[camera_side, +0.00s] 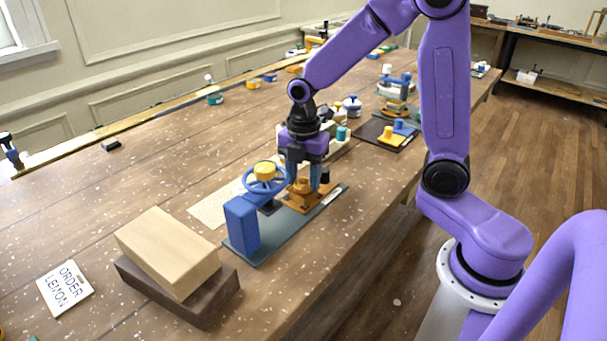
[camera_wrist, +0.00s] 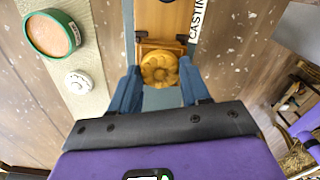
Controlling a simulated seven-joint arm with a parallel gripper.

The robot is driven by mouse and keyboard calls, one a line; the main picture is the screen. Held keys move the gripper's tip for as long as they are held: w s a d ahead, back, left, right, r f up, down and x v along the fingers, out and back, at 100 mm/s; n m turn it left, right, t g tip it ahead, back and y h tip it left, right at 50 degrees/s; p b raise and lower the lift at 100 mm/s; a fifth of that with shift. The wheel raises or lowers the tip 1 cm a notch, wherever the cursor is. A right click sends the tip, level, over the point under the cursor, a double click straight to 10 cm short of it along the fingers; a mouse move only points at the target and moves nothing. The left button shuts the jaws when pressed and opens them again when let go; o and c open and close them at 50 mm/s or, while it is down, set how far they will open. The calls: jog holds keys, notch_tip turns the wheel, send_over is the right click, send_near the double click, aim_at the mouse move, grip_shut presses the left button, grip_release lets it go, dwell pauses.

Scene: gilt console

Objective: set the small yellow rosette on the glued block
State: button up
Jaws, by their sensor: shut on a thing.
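The small yellow rosette (camera_wrist: 160,68), round and lobed, sits between the two blue fingers of my gripper (camera_wrist: 158,74) in the wrist view. My gripper is shut on it. In the side view my gripper (camera_side: 304,178) points down over an ochre-brown wooden piece (camera_side: 299,200) on a grey-green board (camera_side: 270,237). A brown wooden block edge (camera_wrist: 146,46) shows just behind the rosette in the wrist view; I take it for the glued block. The rosette looks directly over or against it; whether they touch, I cannot tell. The fingers partly hide the rosette in the side view.
A blue upright block (camera_side: 242,226) and a blue handwheel with a yellow hub (camera_side: 264,171) stand close left of my gripper. Stacked wooden blocks (camera_side: 168,250) lie nearer the camera. A green-rimmed pot (camera_wrist: 35,42) and a white disc (camera_wrist: 79,82) are to the left in the wrist view.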

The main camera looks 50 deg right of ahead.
jog(key=shift+f, duration=0.2)
dwell(0.6)
jog(key=o, duration=1.1)
jog(key=shift+r, duration=0.1)
notch_tip(320, 180, up, 17)
jog(key=shift+r, duration=0.1)
jog(key=s+f+m, duration=0.2)
jog(key=s+f, duration=0.2)
jog(key=s, duration=0.3)
jog(key=s+a+f+m, duration=0.1)
jog(key=s+f+m, duration=0.2)
jog(key=s, duration=0.5)
jog(key=s+a+f+m, duration=0.1)
jog(key=s+f+m, duration=0.2)
jog(key=s+f, duration=0.3)
jog(key=shift+s, duration=0.85)
